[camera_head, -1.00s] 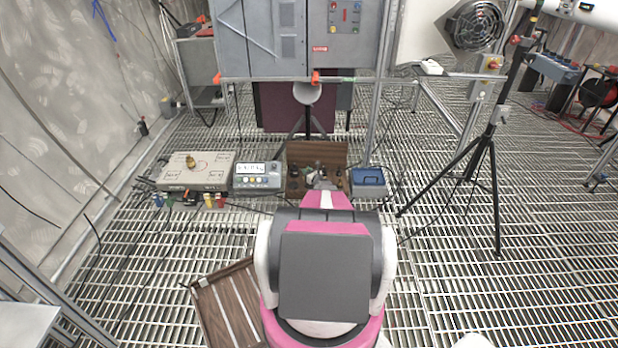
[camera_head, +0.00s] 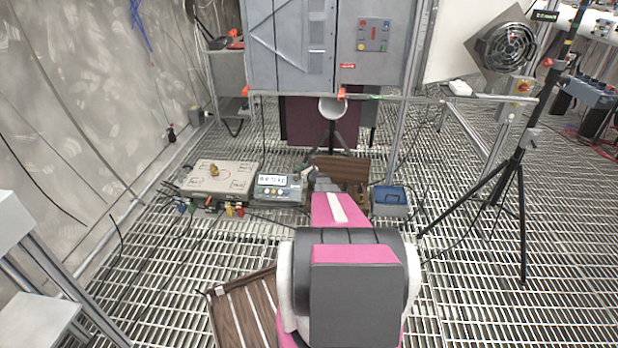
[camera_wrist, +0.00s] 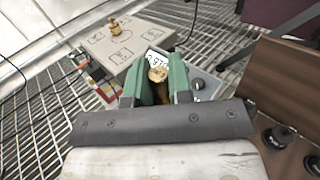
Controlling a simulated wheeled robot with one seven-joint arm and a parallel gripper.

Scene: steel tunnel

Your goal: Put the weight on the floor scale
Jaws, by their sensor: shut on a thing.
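My gripper (camera_wrist: 157,82) has green fingers shut on a brass weight (camera_wrist: 158,74), whose rounded top shows between them in the wrist view. The floor scale is a flat, light platform (camera_head: 237,178) on the grating, with printed marks on top; it also shows in the wrist view (camera_wrist: 99,48). Another small brass weight (camera_head: 214,169) stands on the platform. The scale's display unit (camera_head: 279,193) sits beside the platform, partly behind my gripper in the wrist view. My gripper is right of the platform, apart from it. In the head view, my arm hides the held weight.
An open wooden case (camera_head: 343,169) with dark weights (camera_wrist: 279,136) lies right of the display unit. A blue box (camera_head: 389,201) is further right. A black tripod (camera_head: 517,190) stands at right. Cables run along the platform's front. A brown slatted panel (camera_head: 243,310) lies near my base.

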